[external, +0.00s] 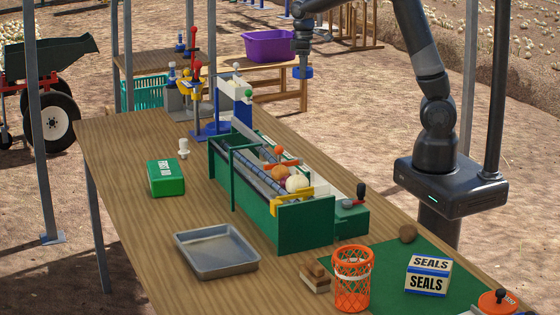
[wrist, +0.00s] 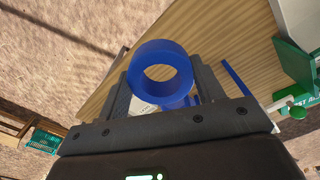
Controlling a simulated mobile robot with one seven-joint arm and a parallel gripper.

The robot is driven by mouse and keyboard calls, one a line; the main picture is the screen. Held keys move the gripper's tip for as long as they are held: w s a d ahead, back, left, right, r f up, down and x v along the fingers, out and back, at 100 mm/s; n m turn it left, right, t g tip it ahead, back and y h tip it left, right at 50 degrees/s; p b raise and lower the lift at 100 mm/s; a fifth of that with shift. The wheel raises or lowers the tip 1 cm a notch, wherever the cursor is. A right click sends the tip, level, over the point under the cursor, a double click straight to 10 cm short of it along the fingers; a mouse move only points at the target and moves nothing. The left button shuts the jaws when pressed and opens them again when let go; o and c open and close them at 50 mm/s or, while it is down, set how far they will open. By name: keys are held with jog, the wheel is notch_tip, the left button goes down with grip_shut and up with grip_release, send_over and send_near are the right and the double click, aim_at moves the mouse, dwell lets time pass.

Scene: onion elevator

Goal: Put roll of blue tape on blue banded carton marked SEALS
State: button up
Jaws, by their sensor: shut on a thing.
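My gripper (external: 303,66) is high above the far right side of the wooden table. It is shut on the roll of blue tape (external: 303,73). In the wrist view the blue tape (wrist: 160,74) shows as a ring between the two dark fingers, with its hole facing the camera. The carton marked SEALS (external: 428,276) is white with blue bands. It stands on the green mat (external: 385,262) at the table's near right, well away from my gripper. Its top looks bare.
A green onion machine (external: 305,226) stands mid-table between my gripper and the carton. An orange mesh basket (external: 352,279), wooden blocks (external: 315,278) and a brown onion (external: 407,233) are near the carton. A grey tray (external: 216,250) and a green box (external: 166,178) are at left.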

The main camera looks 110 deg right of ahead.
jog(key=r, duration=0.7)
jog(key=shift+w+a, duration=0.2)
jog(key=shift+w, duration=0.15)
jog(key=w+a+n, duration=0.3)
jog(key=w+a, duration=0.4)
jog(key=w, duration=0.3)
jog(key=w+a+n, duration=0.2)
jog(key=w+a, duration=0.6)
jog(key=w, duration=0.2)
jog(key=w+a+n, duration=0.2)
jog(key=w+a, duration=0.2)
jog(key=a, duration=0.6)
jog(key=w+a+n, duration=0.3)
jog(key=w+a, duration=0.1)
jog(key=a, duration=0.5)
jog(key=w+a+n, duration=0.2)
jog(key=w+a, duration=0.2)
jog(key=a, duration=0.6)
jog(key=n, duration=0.8)
send_over(424, 257)
jog(key=f, duration=1.7)
jog(key=shift+w+d+f, duration=0.15)
jog(key=shift+d+f, duration=0.2)
jog(key=shift+f, duration=0.05)
jog(key=shift+a+f, duration=0.35)
jog(key=shift+f, duration=1.9)
